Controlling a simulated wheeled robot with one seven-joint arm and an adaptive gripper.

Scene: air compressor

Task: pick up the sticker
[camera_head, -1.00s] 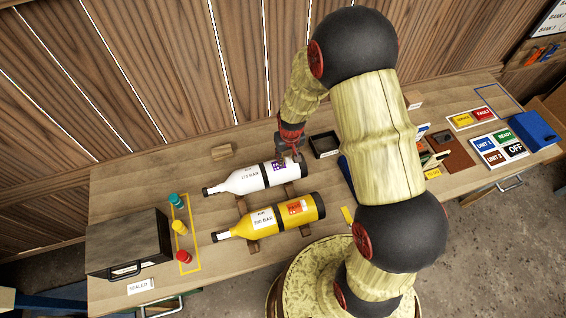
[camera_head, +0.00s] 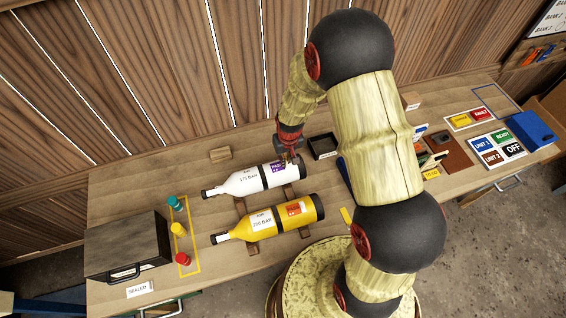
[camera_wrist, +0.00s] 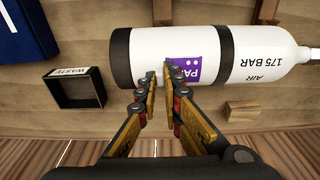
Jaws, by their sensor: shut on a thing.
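A purple sticker (camera_head: 278,168) with white lettering lies at the right part of the white air cylinder (camera_head: 239,184). My gripper (camera_head: 289,157) is at the cylinder's right end, over the sticker's edge. In the wrist view my gripper (camera_wrist: 164,79) has its fingertips close together, shut on the sticker's left edge. The right finger covers part of the sticker. I cannot tell whether the sticker is clear of the cylinder's surface.
A yellow cylinder (camera_head: 264,222) with an orange-red label lies parallel in front. A small black box (camera_wrist: 62,99) marked WASTE stands near my gripper. A wooden block (camera_head: 220,153) lies behind the white cylinder. Coloured caps and a dark case (camera_head: 127,246) are at the left.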

